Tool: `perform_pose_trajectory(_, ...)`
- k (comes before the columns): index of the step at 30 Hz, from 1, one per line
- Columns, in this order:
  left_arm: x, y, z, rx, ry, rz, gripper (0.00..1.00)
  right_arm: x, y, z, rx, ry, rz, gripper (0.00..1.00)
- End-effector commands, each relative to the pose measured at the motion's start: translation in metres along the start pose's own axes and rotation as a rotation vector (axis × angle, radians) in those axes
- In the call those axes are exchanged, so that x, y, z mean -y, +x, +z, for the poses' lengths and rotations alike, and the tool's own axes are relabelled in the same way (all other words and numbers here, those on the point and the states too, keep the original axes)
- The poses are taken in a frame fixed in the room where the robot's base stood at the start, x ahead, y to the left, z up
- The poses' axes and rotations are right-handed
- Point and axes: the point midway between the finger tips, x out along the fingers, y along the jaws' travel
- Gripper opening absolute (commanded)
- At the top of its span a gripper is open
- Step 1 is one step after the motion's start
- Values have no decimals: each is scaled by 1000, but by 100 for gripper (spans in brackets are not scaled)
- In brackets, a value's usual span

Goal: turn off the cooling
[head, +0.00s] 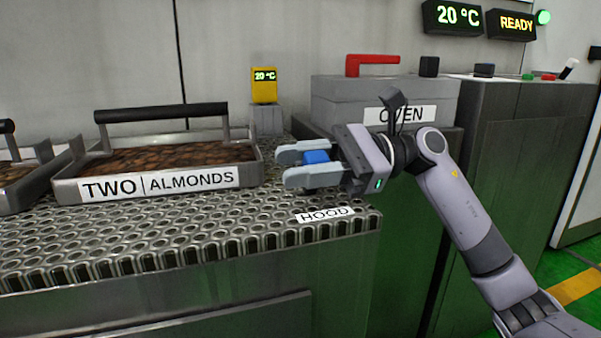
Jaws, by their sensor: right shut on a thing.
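My right gripper (288,165) reaches in from the right over the perforated table labelled HOOD. Its two pale fingers point left and are shut on a small blue block-like part (317,157). The blue part's underside and what it is mounted on are mostly hidden by the fingers. It sits near the table's (210,225) right end, above the HOOD label (325,214). My left gripper is not in view.
A tray (160,182) labelled TWO ALMONDS, with a dark handle, stands just left of my gripper. A yellow display (264,85) reads 20 °C. The grey oven (335,98) with a red handle (372,62) is behind my arm. A wall display (516,25) reads READY.

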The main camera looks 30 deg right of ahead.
Motion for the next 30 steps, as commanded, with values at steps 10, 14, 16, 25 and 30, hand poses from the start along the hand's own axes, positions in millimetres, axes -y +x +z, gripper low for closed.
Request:
perform_pose_trajectory(10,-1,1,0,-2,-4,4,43,0,0,1,-1,-12,0,0)
perform_pose_trajectory(14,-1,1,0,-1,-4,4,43,0,0,0,-1,-11,0,53)
perform_pose_trajectory(16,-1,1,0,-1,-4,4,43,0,0,0,-1,-11,0,53)
perform_pose_trajectory(25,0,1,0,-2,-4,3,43,0,-5,0,-2,-7,-1,53)
perform_pose_trajectory(30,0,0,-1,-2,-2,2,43,0,-31,0,-3,-6,-4,53)
